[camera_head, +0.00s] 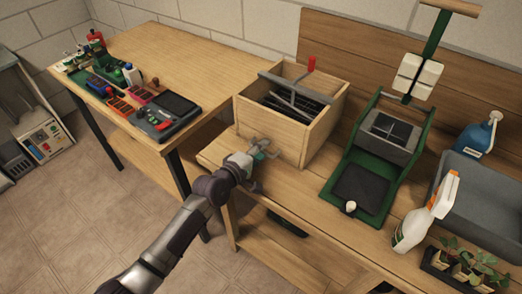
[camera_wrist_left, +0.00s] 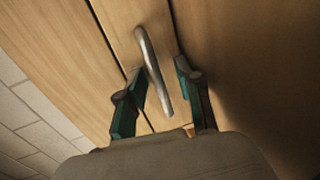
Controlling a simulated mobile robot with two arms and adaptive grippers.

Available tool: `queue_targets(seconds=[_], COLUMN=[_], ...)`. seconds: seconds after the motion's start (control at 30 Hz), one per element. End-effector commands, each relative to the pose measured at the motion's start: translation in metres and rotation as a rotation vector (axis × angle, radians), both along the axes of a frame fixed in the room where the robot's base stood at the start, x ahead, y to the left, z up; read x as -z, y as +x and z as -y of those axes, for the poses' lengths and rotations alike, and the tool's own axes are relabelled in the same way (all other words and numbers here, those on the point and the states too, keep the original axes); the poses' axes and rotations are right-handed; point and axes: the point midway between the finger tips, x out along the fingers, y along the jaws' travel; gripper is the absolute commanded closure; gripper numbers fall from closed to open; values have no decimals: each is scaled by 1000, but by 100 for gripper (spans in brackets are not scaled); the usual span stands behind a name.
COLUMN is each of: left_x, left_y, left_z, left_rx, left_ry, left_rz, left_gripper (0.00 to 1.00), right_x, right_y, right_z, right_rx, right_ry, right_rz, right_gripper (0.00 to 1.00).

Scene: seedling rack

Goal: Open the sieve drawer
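The sieve box (camera_head: 262,128) is a pale wooden box standing on the wooden bench, with a dark mesh and a grey bar with a red knob on top. On its front is a metal drawer handle (camera_wrist_left: 152,65), a bent silver bar. My left gripper (camera_head: 262,152) is at the handle, in front of the box. In the left wrist view my left gripper (camera_wrist_left: 161,70) is open, with the handle between its two green fingers; the left finger is close to the bar and a gap shows on the right. The drawer front looks flush with the box. My right gripper is not in view.
A green press (camera_head: 362,187) stands right of the box on the bench. Further right are a white spray bottle (camera_head: 422,220), a grey bin (camera_head: 480,198) and a seedling tray (camera_head: 455,275). A second table (camera_head: 205,62) with tools stands at the left. Floor is clear in front.

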Motion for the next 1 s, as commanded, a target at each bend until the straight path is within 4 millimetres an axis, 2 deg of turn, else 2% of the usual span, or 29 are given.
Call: queue_targets(seconds=[0.07,0.1,0.3,0.67,0.77,0.87,1.0], left_x=[0,0,0,0,-1,-2,-1], left_y=[0,0,0,0,-6,-22,-56], left_z=[0,0,0,-1,-5,-18,-43], left_rx=[0,0,0,0,-1,-2,-2], left_ry=[0,-1,-1,0,1,1,4], left_rz=[0,1,1,0,-1,-3,-5], left_gripper=[65,68,100,100,100,100,100], right_x=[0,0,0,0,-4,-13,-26], right_y=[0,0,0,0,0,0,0], right_z=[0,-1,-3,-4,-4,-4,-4], right_rx=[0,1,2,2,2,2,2], right_ry=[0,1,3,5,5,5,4], right_rz=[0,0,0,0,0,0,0], right_gripper=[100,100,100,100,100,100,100])
